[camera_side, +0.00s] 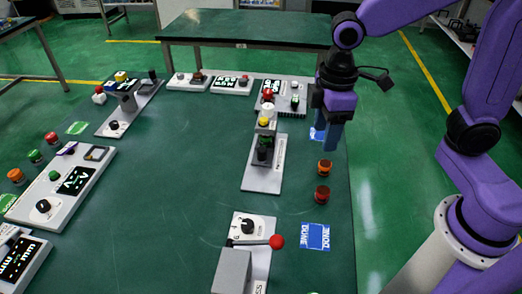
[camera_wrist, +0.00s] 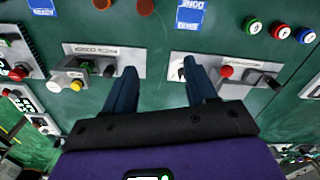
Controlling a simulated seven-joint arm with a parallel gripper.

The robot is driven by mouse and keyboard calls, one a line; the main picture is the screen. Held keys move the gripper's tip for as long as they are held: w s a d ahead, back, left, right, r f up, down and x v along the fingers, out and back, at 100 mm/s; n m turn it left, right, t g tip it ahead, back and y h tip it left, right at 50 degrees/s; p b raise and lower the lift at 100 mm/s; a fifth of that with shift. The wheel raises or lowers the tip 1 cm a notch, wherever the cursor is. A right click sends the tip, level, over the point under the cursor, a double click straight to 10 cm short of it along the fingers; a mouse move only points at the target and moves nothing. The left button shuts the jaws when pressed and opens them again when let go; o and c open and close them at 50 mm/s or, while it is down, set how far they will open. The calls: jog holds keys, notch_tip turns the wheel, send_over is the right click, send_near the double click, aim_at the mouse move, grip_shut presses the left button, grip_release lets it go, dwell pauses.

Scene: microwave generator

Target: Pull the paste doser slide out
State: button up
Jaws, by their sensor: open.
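A white-based device (camera_side: 264,172) with a white and yellow top and a dark and green body stands right of the table's middle in the side view. It may be the paste doser, but its label is too small to read. In the wrist view its pale plate (camera_wrist: 104,50) lies left of my fingers, with a yellow knob (camera_wrist: 76,86). I cannot make out the slide. My gripper (camera_side: 331,138) is open and empty, pointing down to the right of the device and apart from it. In the wrist view its two blue fingers (camera_wrist: 160,70) stand wide apart.
A lever device with a red ball (camera_side: 277,242) stands nearer the front. Orange and dark red buttons (camera_side: 323,180) and a blue DONE mat (camera_side: 316,236) lie along the right edge. Several panels line the left and back. The green table (camera_side: 170,200) is clear left of centre.

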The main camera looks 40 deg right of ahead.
jog(key=w+a+f, duration=0.1)
jog(key=w+a, duration=0.1)
jog(key=w, duration=0.9)
send_near(261, 149)
jog(key=shift+m, duration=0.3)
notch_tip(261, 149, down, 11)
jog(key=shift+w+r, duration=0.1)
jog(key=shift+w, duration=0.1)
jog(key=shift+a, duration=0.1)
grip_shut()
